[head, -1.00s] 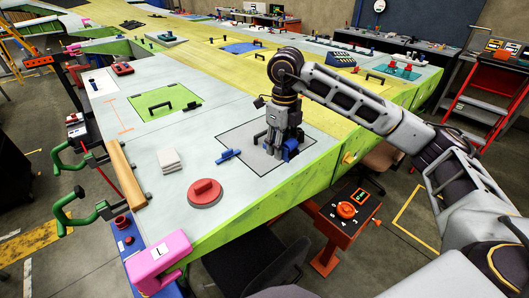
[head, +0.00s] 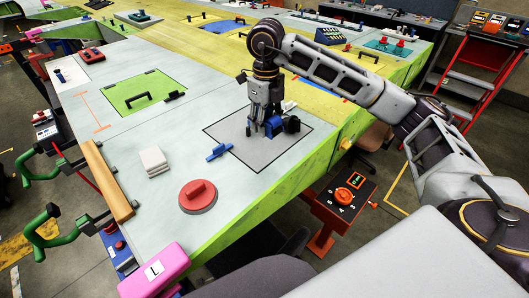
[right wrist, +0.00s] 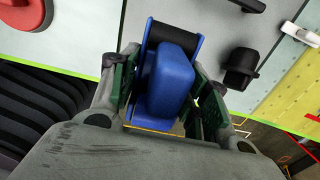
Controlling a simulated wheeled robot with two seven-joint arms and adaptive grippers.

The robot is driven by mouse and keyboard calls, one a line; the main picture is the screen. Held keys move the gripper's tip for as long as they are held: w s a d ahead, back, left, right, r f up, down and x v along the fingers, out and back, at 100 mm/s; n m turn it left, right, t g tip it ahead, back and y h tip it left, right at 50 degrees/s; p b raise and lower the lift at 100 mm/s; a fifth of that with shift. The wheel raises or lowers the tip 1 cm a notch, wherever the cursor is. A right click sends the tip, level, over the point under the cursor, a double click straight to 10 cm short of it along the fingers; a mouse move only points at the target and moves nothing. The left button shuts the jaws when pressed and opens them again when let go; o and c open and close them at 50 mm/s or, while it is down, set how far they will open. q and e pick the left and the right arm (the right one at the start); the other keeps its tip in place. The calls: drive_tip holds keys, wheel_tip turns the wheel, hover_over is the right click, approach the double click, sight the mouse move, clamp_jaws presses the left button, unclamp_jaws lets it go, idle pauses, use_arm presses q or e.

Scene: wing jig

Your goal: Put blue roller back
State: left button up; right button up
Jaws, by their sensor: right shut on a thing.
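The blue roller, a blue block with a black cylinder at one end, shows in the right wrist view (right wrist: 168,82) between the fingers of my right gripper (right wrist: 163,88). In the head view the blue roller (head: 273,127) is at the fingertips of my right gripper (head: 264,122), which points down over the grey square panel (head: 256,157) on the table. The gripper is shut on it. I cannot tell whether the roller touches the panel. My left gripper is not in view.
A black knob-like part (head: 292,124) stands close right of the roller. A small blue tool (head: 219,151) lies at the panel's left edge. A red disc (head: 198,196) and white blocks (head: 153,161) lie further left. The table's green edge (head: 283,183) is near.

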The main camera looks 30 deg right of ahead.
drive_tip(key=p, duration=0.1)
hover_over(265, 154)
drive_tip(key=shift+d+f, duration=0.1)
drive_tip(key=shift+f, duration=3.05)
drive_tip(key=shift+f, duration=0.1)
drive_tip(key=shift+f+p, duration=0.55)
drive_tip(key=shift+f, duration=1.25)
drive_tip(key=shift+f, duration=0.1)
drive_tip(key=o, duration=0.9)
